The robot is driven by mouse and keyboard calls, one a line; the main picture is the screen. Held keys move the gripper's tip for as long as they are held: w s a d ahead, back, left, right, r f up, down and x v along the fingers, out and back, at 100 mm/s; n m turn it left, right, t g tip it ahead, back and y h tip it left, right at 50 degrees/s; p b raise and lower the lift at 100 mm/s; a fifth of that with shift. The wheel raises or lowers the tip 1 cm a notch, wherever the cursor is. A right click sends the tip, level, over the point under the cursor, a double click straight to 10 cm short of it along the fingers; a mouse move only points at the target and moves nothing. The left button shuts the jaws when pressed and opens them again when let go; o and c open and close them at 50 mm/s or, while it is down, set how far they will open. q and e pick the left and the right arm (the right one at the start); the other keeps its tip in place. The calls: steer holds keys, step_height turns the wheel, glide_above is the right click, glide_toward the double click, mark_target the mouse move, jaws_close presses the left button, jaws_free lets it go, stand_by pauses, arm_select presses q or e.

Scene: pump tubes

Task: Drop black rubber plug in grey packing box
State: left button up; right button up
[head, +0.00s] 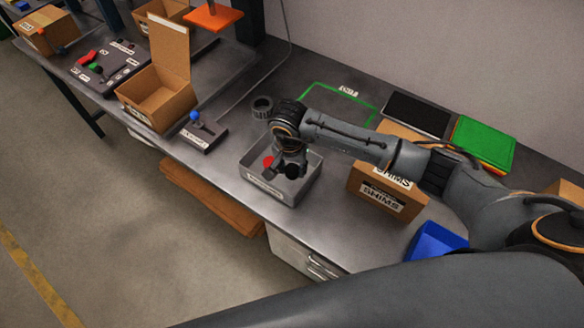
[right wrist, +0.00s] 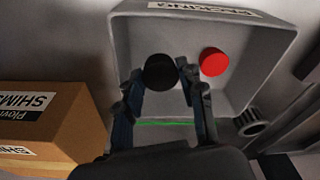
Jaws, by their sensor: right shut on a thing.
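The grey packing box (head: 313,183) stands open on the table with its label on the near side. It fills much of the right wrist view (right wrist: 270,65). My right gripper (head: 281,171) points down over the box. In the right wrist view its fingers are closed around the black rubber plug (right wrist: 160,71), which appears against the inside of the box. I cannot tell how high the plug is above the floor of the box. A red plug (right wrist: 214,61) lies inside the box beside it and partly shows in the head view (head: 268,161). My left gripper is not in view.
A cardboard SHIMS box (head: 388,190) stands just right of the grey box. A dark ring (head: 262,106) lies behind it. A small unit with a blue knob (head: 194,117) and an open carton (head: 158,98) are to the left. A blue bin (head: 434,242) is at right.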

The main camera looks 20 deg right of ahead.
mark_target(292, 168)
steer(key=shift+w+d+f, duration=0.2)
steer(key=shift+w+f, duration=0.15)
steer(key=shift+f, duration=0.05)
steer(key=f+p, duration=0.2)
steer(key=f, duration=0.1)
steer(key=shift+w, duration=0.2)
steer(key=shift+f, duration=0.25)
steer(key=shift+d+f, duration=0.1)
steer(key=shift+f, duration=0.1)
steer(key=o, duration=0.7)
steer(key=shift+o, duration=0.2)
